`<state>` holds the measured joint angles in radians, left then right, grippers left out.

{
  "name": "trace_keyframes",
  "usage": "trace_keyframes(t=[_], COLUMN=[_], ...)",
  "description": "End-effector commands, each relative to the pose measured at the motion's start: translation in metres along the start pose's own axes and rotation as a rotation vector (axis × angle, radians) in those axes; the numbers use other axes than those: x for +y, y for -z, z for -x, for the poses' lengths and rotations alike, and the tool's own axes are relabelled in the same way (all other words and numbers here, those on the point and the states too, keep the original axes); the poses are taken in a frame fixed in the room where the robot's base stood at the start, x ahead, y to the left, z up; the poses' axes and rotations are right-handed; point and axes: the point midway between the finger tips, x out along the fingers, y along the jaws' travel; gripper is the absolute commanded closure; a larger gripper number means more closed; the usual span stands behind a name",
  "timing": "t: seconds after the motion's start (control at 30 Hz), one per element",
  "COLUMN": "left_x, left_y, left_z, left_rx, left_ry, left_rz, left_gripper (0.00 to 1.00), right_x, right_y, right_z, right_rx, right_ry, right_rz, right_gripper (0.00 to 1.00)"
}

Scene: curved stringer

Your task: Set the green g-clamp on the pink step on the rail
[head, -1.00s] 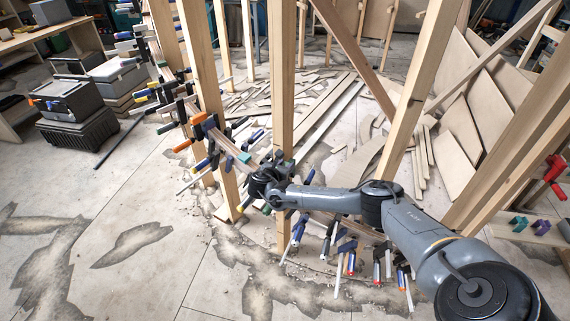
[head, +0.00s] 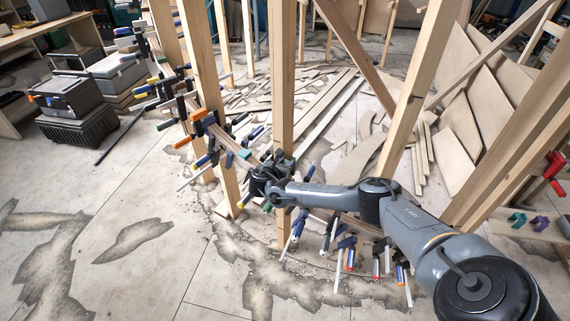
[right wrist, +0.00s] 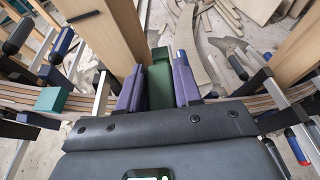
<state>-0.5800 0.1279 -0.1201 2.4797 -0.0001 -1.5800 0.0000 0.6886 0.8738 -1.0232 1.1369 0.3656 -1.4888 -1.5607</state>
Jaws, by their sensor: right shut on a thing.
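My right gripper (head: 275,165) is beside the middle wooden post, close to the curved rail (head: 236,158). In the right wrist view its two purple fingers are shut on a dark green piece (right wrist: 160,82), which looks like the green g-clamp. Most of the clamp is hidden behind the fingers and the wrist. The rail (right wrist: 82,104) crosses behind the gripper in that view. I cannot pick out a pink step; that part of the rail is hidden by my gripper and arm. My left gripper is in neither view.
Upright wooden posts (head: 281,110) stand close around the gripper. Many clamps hang along the rail, including a teal block (right wrist: 50,100) to the left. A teal clamp (head: 517,218) and a purple clamp (head: 540,223) are at the right. Offcuts litter the floor behind.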

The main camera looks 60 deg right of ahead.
Motion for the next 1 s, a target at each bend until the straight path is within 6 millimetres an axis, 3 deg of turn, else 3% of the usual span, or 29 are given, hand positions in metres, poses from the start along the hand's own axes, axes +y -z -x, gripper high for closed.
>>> trace_keyframes(t=[0.53,1.0], left_x=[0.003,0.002], left_y=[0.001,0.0], left_z=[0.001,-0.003], left_rx=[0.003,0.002], left_ry=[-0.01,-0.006], left_rz=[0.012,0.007], left_gripper=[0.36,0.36], right_x=[0.001,0.001], right_y=[0.001,0.015], right_z=[-0.001,-0.007], right_rx=[0.0,0.0], right_ry=[-0.001,-0.001], right_rz=[-0.002,-0.003], right_gripper=[1.0,1.0])
